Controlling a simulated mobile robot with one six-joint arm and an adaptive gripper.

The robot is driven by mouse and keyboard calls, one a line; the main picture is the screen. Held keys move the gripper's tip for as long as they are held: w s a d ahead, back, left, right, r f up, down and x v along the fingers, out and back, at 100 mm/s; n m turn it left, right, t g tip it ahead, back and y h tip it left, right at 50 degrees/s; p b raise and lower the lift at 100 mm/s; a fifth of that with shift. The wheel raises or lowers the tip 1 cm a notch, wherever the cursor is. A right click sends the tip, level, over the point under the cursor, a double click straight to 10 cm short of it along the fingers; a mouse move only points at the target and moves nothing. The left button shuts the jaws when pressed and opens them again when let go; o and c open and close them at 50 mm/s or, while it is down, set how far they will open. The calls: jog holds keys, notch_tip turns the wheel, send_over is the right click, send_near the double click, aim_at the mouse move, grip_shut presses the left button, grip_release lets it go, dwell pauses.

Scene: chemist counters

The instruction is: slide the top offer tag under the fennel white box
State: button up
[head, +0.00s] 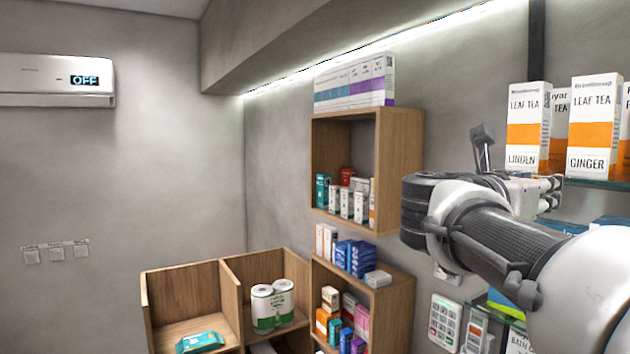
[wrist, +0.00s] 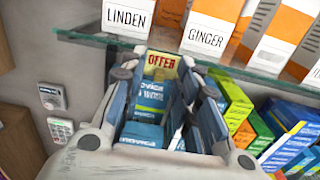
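My gripper (wrist: 158,72) is open below the glass shelf (wrist: 100,39), its fingers spread to either side. A yellow tag with red OFFER lettering (wrist: 161,62) shows between the fingertips; I cannot tell whether they touch it. In the head view, my gripper (head: 545,190) is beside the shelf, partly hidden by my arm. White and orange tea boxes marked LINDEN (head: 528,128) and GINGER (head: 594,125) stand upright on the shelf. They also show above my gripper in the wrist view. No box readable as fennel shows; boxes at the right edge are cut off.
Blue boxes (wrist: 150,98) lie below, seen between the fingers. Green and yellow boxes (wrist: 232,105) stand close on the right. A keypad (wrist: 60,129) is on the wall at left. Wooden shelves (head: 400,165) stand further left in the head view.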

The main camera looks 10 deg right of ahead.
grip_shut()
dwell(0.6)
